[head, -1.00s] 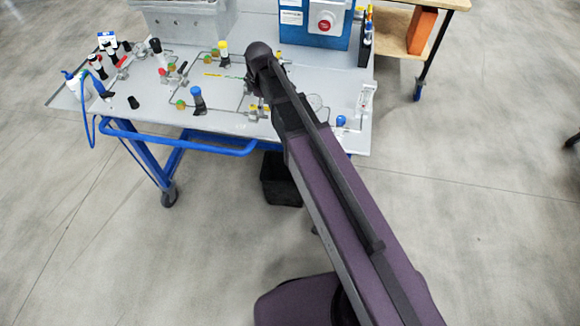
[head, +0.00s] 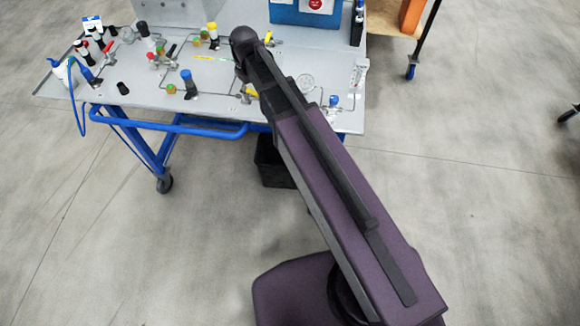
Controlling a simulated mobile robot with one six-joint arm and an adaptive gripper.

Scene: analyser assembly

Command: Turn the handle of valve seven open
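The valve panel (head: 150,97) is a grey tabletop with thin tubing and several small valves. Valves with red handles (head: 107,47) are at the left, and a yellow-handled valve (head: 251,92) lies close beside the end of my arm. A small blue-handled valve (head: 334,102) is near the right front corner. I cannot read any number, so I cannot tell which one is valve seven. The dark end of my arm, with my gripper (head: 241,74), is above the middle of the panel. Its fingers cannot be made out, and the arm covers part of the panel.
A blue box (head: 285,12) with a red button stands at the back of the panel. Tall black-and-blue (head: 187,82) and yellow-topped (head: 213,32) fittings rise from the surface. A blue rail (head: 180,128) runs along the front edge. A black bin (head: 272,160) is below.

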